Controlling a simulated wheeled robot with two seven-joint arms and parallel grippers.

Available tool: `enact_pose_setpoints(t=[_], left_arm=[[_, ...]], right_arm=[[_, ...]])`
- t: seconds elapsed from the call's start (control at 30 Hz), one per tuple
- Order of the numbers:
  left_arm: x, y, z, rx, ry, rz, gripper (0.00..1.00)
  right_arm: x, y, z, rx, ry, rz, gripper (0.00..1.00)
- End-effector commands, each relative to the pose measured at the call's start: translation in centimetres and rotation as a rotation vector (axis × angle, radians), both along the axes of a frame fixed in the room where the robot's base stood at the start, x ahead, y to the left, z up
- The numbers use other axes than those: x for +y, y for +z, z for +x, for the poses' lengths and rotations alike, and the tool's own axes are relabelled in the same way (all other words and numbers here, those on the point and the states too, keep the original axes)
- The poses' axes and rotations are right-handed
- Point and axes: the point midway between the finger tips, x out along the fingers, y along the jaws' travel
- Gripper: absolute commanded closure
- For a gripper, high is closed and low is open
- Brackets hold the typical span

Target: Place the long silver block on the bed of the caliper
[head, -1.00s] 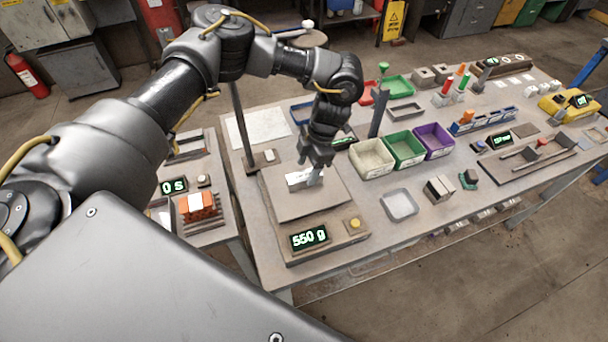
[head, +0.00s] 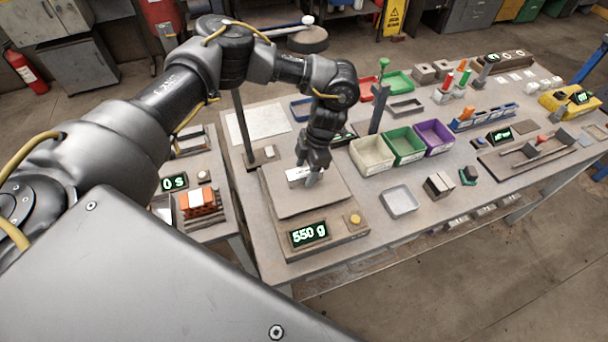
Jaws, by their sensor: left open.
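The long silver block (head: 298,174) lies on the plate of the scale (head: 315,203), whose display reads 550 g. My left gripper (head: 313,180) points down over the plate at the block's right end. It is open, and its fingers hide part of that end; I cannot tell if they touch it. The caliper (head: 532,152) is at the right of the table, a long low bed with upright dark jaws and a red-topped part. Its bed looks empty. My right gripper is not in view.
White (head: 371,157), green (head: 404,146) and purple (head: 433,138) bins stand right of the scale. A dark post (head: 378,110) rises behind them. A grey tray (head: 399,202) and small blocks (head: 438,186) lie in front. A lamp-like stand (head: 243,130) rises behind the scale.

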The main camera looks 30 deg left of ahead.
Motion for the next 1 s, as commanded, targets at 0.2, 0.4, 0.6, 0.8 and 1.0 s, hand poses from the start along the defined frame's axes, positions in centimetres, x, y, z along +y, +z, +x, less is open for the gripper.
enact_pose_setpoints(t=[0.2, 0.4, 0.6, 0.8, 1.0], left_arm=[[0.00, -0.02, 0.00, 0.000, 0.000, 0.000, 0.42], [0.00, -0.02, 0.00, 0.000, 0.000, 0.000, 0.63], [0.02, -0.02, 0.00, 0.000, 0.000, 0.000, 0.89], [0.03, 0.06, 0.03, -0.001, 0.001, 0.000, 1.00], [0.02, 0.14, 0.03, -0.001, 0.001, 0.000, 1.00]], right_arm=[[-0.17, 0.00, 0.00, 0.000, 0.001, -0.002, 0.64], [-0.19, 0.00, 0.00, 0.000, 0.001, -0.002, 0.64], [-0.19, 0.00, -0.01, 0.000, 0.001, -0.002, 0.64], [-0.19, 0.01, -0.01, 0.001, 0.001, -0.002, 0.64], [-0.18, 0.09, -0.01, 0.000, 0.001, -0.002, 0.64]])
